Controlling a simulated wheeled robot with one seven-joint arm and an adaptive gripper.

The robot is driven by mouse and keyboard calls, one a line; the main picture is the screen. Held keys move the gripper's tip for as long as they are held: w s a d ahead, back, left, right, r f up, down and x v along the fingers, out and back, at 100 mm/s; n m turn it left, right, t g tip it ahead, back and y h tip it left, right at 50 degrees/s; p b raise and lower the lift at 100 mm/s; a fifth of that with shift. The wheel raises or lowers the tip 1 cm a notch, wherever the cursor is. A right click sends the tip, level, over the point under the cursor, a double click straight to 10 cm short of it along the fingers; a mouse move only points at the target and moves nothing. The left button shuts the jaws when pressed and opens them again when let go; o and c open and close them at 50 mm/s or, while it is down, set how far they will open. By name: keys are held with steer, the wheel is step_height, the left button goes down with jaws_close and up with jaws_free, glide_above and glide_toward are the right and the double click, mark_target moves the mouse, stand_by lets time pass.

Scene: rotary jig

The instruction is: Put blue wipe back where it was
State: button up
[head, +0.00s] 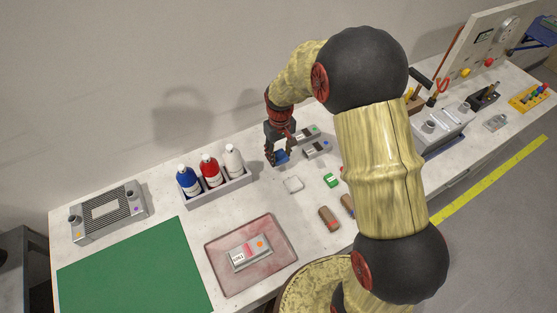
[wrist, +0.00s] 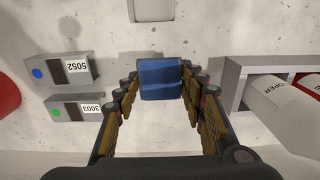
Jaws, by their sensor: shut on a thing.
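The blue wipe (wrist: 160,79) is a small blue block between my gripper's fingers in the wrist view. In the head view the blue wipe (head: 282,156) shows at the fingertips. My gripper (head: 277,157) is shut on it, over the table between the bottle rack and the two grey labelled boxes. In the wrist view the fingers of my gripper (wrist: 161,88) are on both sides of the wipe. I cannot tell whether the wipe touches the table.
The bottle rack (head: 218,189) stands left. Grey boxes 5052 (wrist: 62,70) and 3003 (wrist: 75,107) are close by. A pink tray (head: 275,263) and a green mat (head: 135,270) lie nearer.

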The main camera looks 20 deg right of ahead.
mark_target(279, 159)
steer(key=shift+w+d+f, duration=0.1)
steer(key=shift+w+f, duration=0.55)
steer(key=shift+f, duration=0.1)
steer(key=shift+w+f+b, duration=0.1)
steer(key=shift+f+b, duration=0.5)
steer(key=shift+f, duration=1.05)
steer(key=shift+f, duration=0.2)
steer(key=o, duration=1.1)
steer(key=shift+o, duration=0.6)
steer(key=shift+r, duration=0.2)
